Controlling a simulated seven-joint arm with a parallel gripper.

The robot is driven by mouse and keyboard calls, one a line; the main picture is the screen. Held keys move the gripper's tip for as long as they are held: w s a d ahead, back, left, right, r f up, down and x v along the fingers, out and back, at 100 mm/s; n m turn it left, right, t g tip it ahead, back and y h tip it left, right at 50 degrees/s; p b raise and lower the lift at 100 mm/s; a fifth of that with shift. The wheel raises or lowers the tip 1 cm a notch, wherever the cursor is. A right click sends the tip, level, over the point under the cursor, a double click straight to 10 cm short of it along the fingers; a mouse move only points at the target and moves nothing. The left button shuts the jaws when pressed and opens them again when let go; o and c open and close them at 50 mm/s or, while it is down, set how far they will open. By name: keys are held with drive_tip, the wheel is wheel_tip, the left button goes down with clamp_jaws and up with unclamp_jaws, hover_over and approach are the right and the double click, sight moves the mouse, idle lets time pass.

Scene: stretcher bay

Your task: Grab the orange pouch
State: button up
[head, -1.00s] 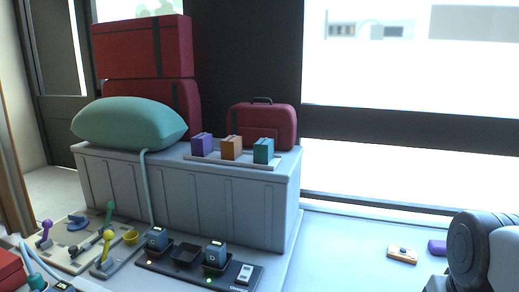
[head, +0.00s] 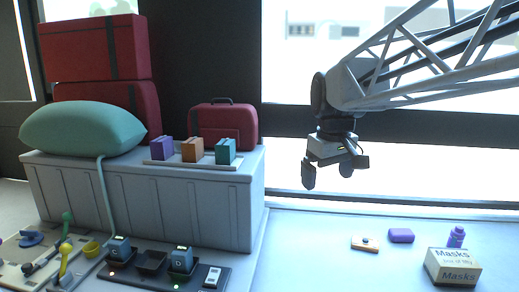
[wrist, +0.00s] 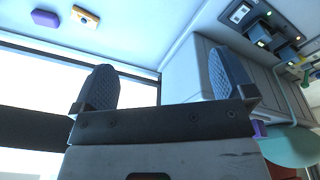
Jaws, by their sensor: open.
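The orange pouch (head: 192,150) is a small boxy block. It stands upright on a pale tray (head: 240,166) on top of the grey cabinet, between a purple pouch (head: 162,148) and a teal pouch (head: 226,151). My gripper (head: 328,173) hangs in the air in front of the window, to the right of the cabinet and apart from the pouches. Its two dark fingers are spread with nothing between them, as the wrist view also shows (wrist: 164,85). I cannot make out the orange pouch in the wrist view.
The grey cabinet (head: 140,200) carries a green pillow (head: 80,128), stacked red cases (head: 95,50) and a smaller red case (head: 222,125). A charger strip (head: 165,270) lies in front. An orange-and-white item (head: 365,243), purple case (head: 401,235) and masks box (head: 453,268) lie right.

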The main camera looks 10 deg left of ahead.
drive_tip(key=w+a+r+n, duration=0.2)
drive_tip(key=w+a+r, duration=0.1)
drive_tip(key=w+a, duration=0.4)
drive_tip(key=n+g, duration=0.1)
drive_tip(key=n, duration=0.5)
approach(192, 140)
drive_tip(key=s+d+f, duration=0.1)
drive_tip(key=d, duration=0.3)
drive_tip(key=s+d+f, duration=0.1)
drive_tip(key=d, duration=0.3)
drive_tip(key=d+f, duration=0.1)
drive_tip(key=d, duration=0.3)
drive_tip(key=shift+s+d+f, duration=0.25)
drive_tip(key=shift+s, duration=0.15)
drive_tip(key=w+a+n, duration=0.1)
drive_tip(key=a, duration=0.3)
drive_tip(key=w+a+n, duration=0.1)
drive_tip(key=a, duration=0.2)
drive_tip(key=w+a+f, duration=0.1)
drive_tip(key=a, duration=0.3)
drive_tip(key=shift+a+f+n+g, duration=0.1)
drive_tip(key=shift+a+n+g, duration=0.2)
drive_tip(key=shift+n, duration=0.1)
drive_tip(key=shift+w+a+f, duration=0.1)
drive_tip(key=shift+a, duration=0.5)
drive_tip(key=shift+f, duration=1.3)
drive_tip(key=shift+f, duration=0.15)
